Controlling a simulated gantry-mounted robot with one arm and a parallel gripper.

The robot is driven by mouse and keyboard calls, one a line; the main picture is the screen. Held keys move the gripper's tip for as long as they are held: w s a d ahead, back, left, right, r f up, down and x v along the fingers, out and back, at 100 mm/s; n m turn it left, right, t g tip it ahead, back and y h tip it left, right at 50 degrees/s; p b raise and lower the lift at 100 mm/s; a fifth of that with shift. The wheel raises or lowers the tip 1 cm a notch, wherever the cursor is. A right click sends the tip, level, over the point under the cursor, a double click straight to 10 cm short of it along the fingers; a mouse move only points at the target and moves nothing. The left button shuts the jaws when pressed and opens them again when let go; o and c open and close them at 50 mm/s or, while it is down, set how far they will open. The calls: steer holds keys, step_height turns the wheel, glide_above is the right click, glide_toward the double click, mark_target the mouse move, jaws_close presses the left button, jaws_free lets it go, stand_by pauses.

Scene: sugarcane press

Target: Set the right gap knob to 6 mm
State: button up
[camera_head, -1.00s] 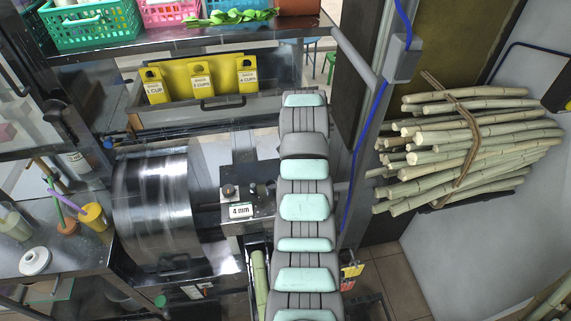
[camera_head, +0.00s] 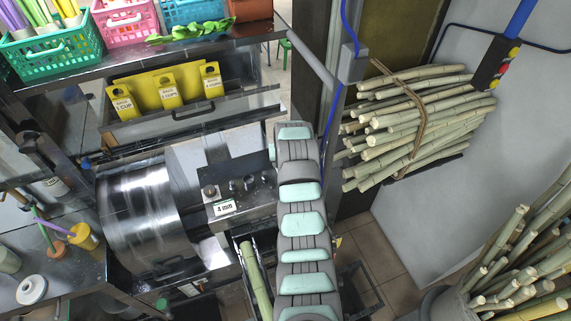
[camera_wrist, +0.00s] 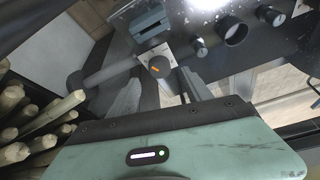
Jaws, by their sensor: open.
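The press housing (camera_head: 240,200) stands beside a large shiny drum and carries a white label (camera_head: 224,208) reading 4 mm. Dark knobs (camera_head: 235,185) sit on its top. The wrist view shows several round dark knobs (camera_wrist: 235,31) on the panel. A small grey block with an orange mark (camera_wrist: 155,68) shows between my fingers there; it looks like the right gap knob, but I cannot be sure. My gripper (camera_wrist: 160,80) is open, its two grey fingers on either side of this block. Whether they touch it is unclear. My arm hides the housing's right side in the head view.
A grey bar (camera_wrist: 105,72) with a dark round end is left of the fingers.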

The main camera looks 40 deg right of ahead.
steer(key=shift+p+x, duration=0.3)
steer(key=shift+x, duration=2.05)
steer(key=shift+c, duration=0.6)
jaws_close()
steer(key=shift+w, duration=0.1)
